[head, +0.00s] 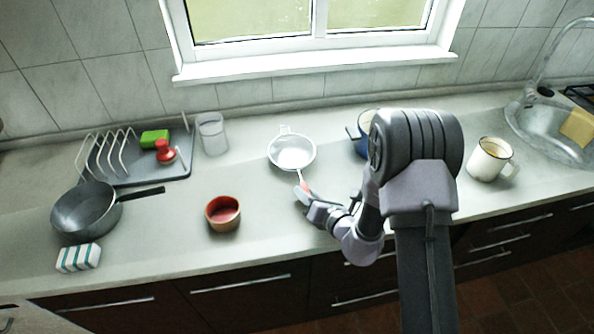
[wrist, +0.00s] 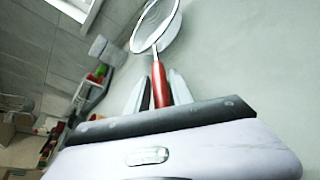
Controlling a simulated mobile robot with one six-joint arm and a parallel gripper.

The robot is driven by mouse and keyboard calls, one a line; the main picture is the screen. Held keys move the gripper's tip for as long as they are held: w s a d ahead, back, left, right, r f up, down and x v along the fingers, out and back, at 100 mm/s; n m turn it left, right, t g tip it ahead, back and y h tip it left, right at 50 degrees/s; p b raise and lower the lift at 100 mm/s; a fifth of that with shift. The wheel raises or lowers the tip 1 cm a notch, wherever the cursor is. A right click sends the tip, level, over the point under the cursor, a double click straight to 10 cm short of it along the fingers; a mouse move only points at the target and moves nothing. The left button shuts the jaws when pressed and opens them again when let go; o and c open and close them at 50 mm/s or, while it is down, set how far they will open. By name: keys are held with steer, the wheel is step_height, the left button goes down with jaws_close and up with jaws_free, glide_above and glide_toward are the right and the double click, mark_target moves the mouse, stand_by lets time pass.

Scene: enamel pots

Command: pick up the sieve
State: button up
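The sieve (head: 292,152) has a pale round mesh bowl and a red handle, and sits on the counter below the window. In the wrist view its bowl is at the top and its red handle (wrist: 159,85) runs down between my fingers. My gripper (head: 302,192) is at the handle end in the head view. In the wrist view my gripper (wrist: 160,82) has its fingertips apart, one on each side of the handle, with what look like small gaps. The handle's lower end is hidden behind the gripper body.
A red-lined bowl (head: 223,214) stands left of my gripper. A pan (head: 84,212), sponge (head: 78,258), dish rack (head: 140,172) and glass (head: 212,134) are further left. A blue pot (head: 362,146) is partly behind my arm. A cream mug (head: 488,160) and sink (head: 548,128) are right.

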jaws_close()
